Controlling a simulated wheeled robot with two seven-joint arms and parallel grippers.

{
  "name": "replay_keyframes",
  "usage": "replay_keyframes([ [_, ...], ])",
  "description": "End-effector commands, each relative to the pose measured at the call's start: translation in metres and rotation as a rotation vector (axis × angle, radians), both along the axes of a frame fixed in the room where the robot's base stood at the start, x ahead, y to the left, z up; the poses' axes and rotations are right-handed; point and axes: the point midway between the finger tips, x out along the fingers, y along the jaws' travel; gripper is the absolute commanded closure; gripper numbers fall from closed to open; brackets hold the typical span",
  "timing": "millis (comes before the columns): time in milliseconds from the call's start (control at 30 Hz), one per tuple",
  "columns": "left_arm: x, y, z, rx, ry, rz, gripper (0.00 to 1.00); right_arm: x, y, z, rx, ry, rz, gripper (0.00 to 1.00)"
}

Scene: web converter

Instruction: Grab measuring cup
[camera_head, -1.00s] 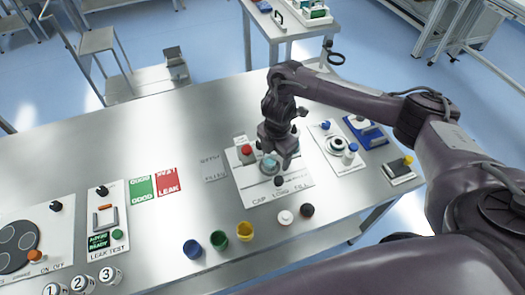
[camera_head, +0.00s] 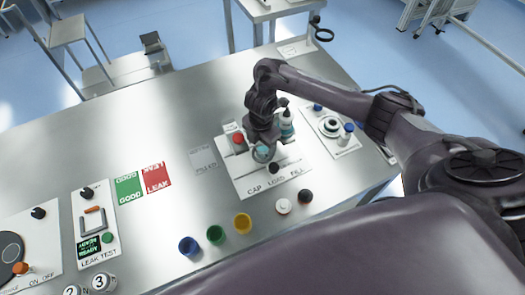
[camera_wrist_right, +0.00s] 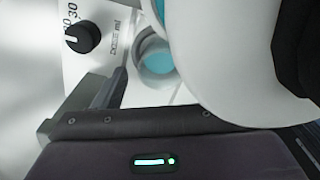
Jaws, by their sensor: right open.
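A small clear cup with teal liquid, which looks like the measuring cup (camera_head: 263,154), stands on the white CAP LOAD FILL panel (camera_head: 270,186) in the head view. It also shows in the right wrist view (camera_wrist_right: 155,64), partly hidden by a large white rounded body (camera_wrist_right: 235,60). My right gripper (camera_head: 265,143) is open, pointing down, close above and around the cup's far side; I cannot tell whether it touches. One dark finger shows left of the cup in the wrist view. My left gripper is not in view.
A bottle with teal liquid (camera_head: 286,125) stands close behind the gripper.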

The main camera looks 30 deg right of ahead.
Motion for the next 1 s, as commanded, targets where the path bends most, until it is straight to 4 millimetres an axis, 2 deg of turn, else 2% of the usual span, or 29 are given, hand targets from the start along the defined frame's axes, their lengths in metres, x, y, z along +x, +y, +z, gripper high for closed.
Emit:
replay_keyframes([
  [100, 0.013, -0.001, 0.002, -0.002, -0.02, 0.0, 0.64, 0.0, 0.0, 0.0, 0.0, 0.0, 0.0, 0.33],
  [167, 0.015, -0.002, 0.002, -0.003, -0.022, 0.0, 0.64, 0.0, 0.0, 0.0, 0.0, 0.0, 0.0, 0.33],
  [533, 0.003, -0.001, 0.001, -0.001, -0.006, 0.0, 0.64, 0.0, 0.0, 0.0, 0.0, -0.001, 0.0, 0.81],
  [833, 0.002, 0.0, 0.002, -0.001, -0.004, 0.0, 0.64, 0.001, 0.0, 0.003, 0.001, -0.002, 0.0, 0.82],
  [1000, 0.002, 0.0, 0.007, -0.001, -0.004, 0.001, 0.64, 0.001, 0.0, 0.019, -0.001, -0.004, 0.001, 0.82],
])
